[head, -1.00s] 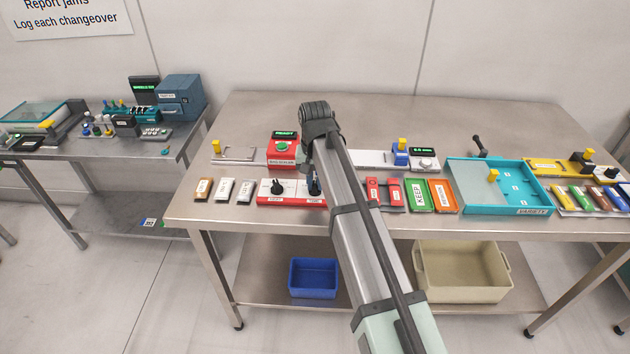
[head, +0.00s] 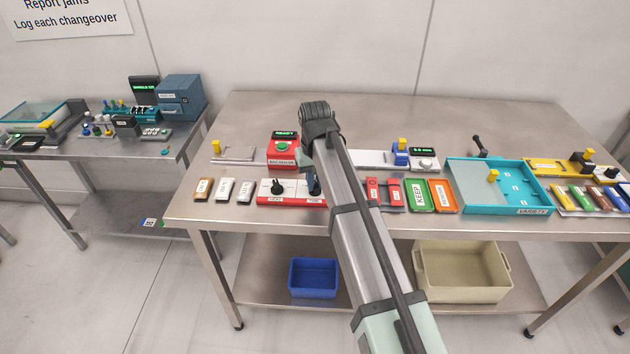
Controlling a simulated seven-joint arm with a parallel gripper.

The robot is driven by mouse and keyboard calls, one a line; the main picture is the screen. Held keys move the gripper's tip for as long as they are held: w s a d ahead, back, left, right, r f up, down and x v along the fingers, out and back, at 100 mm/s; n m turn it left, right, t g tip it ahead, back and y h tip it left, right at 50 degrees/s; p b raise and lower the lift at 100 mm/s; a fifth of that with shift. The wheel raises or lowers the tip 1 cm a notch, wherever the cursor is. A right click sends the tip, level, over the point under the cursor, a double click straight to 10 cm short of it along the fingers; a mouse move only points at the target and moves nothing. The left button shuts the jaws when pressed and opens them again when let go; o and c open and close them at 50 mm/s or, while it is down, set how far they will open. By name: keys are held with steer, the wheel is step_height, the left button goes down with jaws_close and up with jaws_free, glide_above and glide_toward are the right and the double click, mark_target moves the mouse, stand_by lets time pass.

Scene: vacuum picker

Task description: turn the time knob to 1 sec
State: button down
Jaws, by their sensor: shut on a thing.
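A red-based control panel with a pale top (head: 291,199) sits near the table's front edge, left of my arm. A black knob (head: 277,187) stands on its left half, with a label below too small to read. My gripper (head: 314,187) points down at the panel's right half, where a second knob sits largely hidden. It is shut on this time knob, though my arm covers most of the contact. The knob's pointer and scale cannot be read from here.
A red unit with a green button and lit display (head: 283,150) stands behind the panel. Three small labelled blocks (head: 223,190) lie to its left. Red parts (head: 384,193), a green tray (head: 416,196) and a teal tray (head: 533,207) are to the right.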

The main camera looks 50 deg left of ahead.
mark_target(316, 184)
steer(key=n, duration=0.5)
stand_by(0.6)
steer(key=c, duration=1.1)
jaws_free()
step_height(316, 184, up, 14)
steer(key=shift+f, duration=0.1)
steer(key=shift+w, duration=0.1)
